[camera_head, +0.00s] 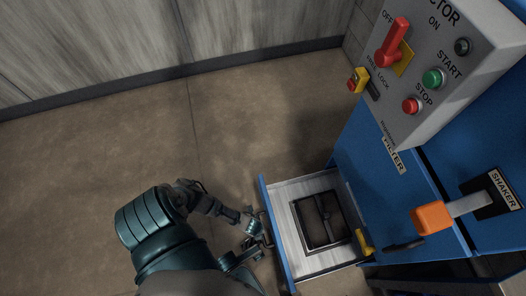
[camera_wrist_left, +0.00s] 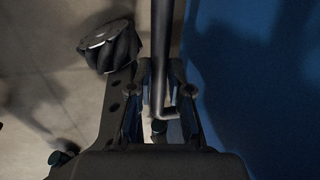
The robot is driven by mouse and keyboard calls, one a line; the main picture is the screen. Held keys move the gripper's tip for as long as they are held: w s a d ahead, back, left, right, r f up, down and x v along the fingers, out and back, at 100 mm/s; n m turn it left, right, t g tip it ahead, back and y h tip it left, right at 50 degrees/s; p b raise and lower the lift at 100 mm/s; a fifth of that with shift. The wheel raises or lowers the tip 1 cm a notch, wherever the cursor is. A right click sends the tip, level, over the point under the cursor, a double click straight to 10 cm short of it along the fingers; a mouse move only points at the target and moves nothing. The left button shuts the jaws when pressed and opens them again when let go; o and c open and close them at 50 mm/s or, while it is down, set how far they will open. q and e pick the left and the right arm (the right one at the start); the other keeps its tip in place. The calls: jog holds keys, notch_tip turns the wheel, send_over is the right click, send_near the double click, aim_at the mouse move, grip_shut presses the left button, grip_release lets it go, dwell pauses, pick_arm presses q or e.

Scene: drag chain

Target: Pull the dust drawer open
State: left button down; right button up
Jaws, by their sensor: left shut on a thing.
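The dust drawer (camera_head: 271,208) sticks out from the blue cabinet, with its blue front panel toward the left and its pale inside and dark square frame showing from above. My left gripper (camera_head: 262,237) is at the outer side of the drawer front. In the left wrist view, the dark bar handle (camera_wrist_left: 162,45) runs between the fingers of the left gripper (camera_wrist_left: 160,88), which is shut on it. The blue drawer front fills the right of that view. In the head view the handle is mostly hidden by the gripper. My right gripper is not in view.
The blue cabinet (camera_head: 385,190) stands at right, with a grey control panel (camera_head: 415,105) carrying a red lever (camera_head: 394,42) and buttons. An orange shaker handle (camera_head: 432,217) juts out above the drawer's right. The brown floor (camera_head: 130,140) left of the drawer is clear up to the wall.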

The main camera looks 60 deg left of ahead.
pick_arm(q)
jog(key=shift+s+a+f, duration=0.1)
jog(key=c, duration=1.1)
grip_release()
jog(key=shift+r, duration=0.2)
notch_tip(320, 180, up, 11)
jog(key=s, duration=0.1)
jog(key=shift+s+a+r, duration=0.2)
jog(key=shift+s+a, duration=0.15)
jog(key=shift+s, duration=0.05)
